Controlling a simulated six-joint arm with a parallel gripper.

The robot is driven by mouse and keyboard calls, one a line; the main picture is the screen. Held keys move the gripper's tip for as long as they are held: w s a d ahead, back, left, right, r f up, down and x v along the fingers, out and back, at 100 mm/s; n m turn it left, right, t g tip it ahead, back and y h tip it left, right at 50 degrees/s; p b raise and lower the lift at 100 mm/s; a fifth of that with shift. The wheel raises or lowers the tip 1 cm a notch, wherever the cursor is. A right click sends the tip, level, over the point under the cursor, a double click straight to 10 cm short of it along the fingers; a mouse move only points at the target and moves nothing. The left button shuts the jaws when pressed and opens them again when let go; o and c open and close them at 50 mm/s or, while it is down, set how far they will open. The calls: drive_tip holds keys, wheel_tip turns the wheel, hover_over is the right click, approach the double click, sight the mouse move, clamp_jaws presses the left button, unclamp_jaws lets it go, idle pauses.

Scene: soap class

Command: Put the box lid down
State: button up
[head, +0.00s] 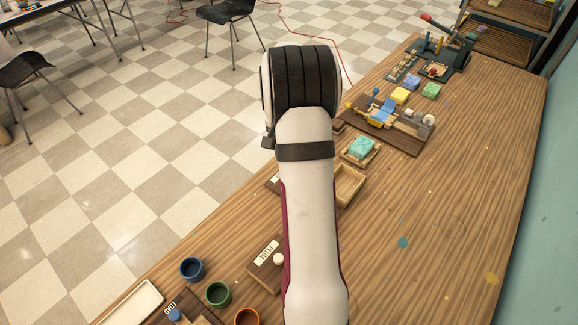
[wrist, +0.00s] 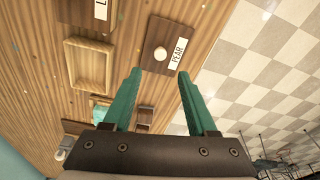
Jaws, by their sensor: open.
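A dark brown wooden piece, apparently the box lid (wrist: 150,38), has a round white knob (wrist: 160,54) and a white label reading PEAR in the wrist view. My gripper (wrist: 158,73) is open, with two teal fingers and nothing between them. In the picture, the knob lies just beyond the gap between the fingertips; I cannot tell the height between them. In the head view, my arm hides the gripper. A shallow, empty light-wood box (wrist: 70,64) lies left of the fingers; it also shows in the head view (head: 350,199), partly behind my arm.
A dark labelled piece with a white knob (head: 279,259) and coloured cups (head: 218,294) are near the front. A teal soap (head: 362,147) sits on a tray. Wooden fixtures and a press (head: 446,45) stand farther back. The right side of the table (head: 450,190) is mostly clear.

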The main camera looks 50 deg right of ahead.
drive_tip(key=a+r+n+y, duration=0.1)
drive_tip(key=a+r+n, duration=0.1)
drive_tip(key=a+r, duration=0.45)
drive_tip(key=a+r+n, duration=0.2)
drive_tip(key=a+r, duration=0.1)
drive_tip(key=a, duration=0.7)
drive_tip(key=s+a+r+n+y, duration=0.1)
drive_tip(key=s+a+n, duration=0.5)
drive_tip(key=s+a, duration=1.2)
drive_tip(key=a+y, duration=0.1)
drive_tip(key=a, duration=0.1)
drive_tip(key=shift+s+a, duration=0.3)
drive_tip(key=shift+a, duration=0.1)
